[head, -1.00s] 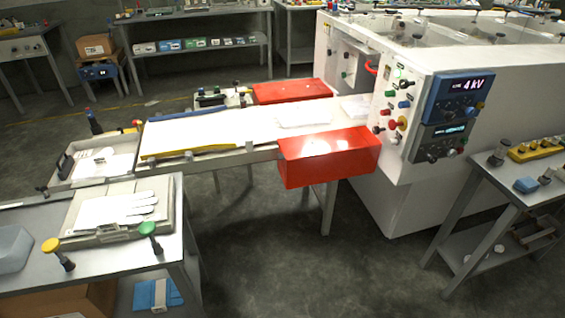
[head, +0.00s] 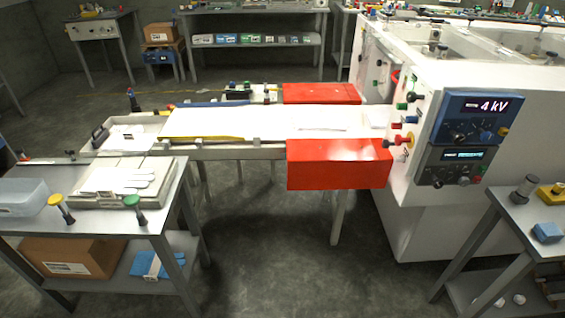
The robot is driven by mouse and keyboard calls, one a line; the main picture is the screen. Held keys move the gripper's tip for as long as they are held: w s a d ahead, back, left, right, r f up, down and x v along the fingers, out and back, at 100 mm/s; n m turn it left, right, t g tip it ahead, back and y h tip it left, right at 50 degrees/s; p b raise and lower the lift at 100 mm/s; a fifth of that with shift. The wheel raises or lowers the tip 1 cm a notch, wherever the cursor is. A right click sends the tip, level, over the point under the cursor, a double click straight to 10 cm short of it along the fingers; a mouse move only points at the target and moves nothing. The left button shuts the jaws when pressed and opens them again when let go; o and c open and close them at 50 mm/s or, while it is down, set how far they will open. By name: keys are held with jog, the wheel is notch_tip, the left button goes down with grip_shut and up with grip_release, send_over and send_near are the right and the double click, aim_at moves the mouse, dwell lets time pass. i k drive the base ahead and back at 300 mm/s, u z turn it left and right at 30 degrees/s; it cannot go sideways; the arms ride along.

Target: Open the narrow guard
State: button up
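Two red box-shaped covers sit on the long white feed table (head: 270,121), at its end by the white machine. The near red cover (head: 338,165) is on the front side and hangs below the table's edge. The far red cover (head: 320,93) lies flat along the back side and looks partly hidden by nothing but the table edge. Both look closed, but I cannot be sure. I cannot tell from this view which one is the narrow guard. My gripper is not in view.
The white machine (head: 425,220) with its blue control panel (head: 474,118) stands right of the feed table. A grey bench (head: 60,222) with a glove tray (head: 110,198) is at front left. Another grey bench (head: 545,213) is at right. Open floor (head: 275,260) lies between them.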

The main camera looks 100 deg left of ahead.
aim_at(299, 149)
jog(key=u, duration=0.1)
jog(key=i, duration=0.65)
jog(key=u, duration=0.2)
jog(key=k, duration=0.2)
jog(key=u, duration=2.65)
jog(key=k, duration=0.2)
jog(key=u, duration=1.5)
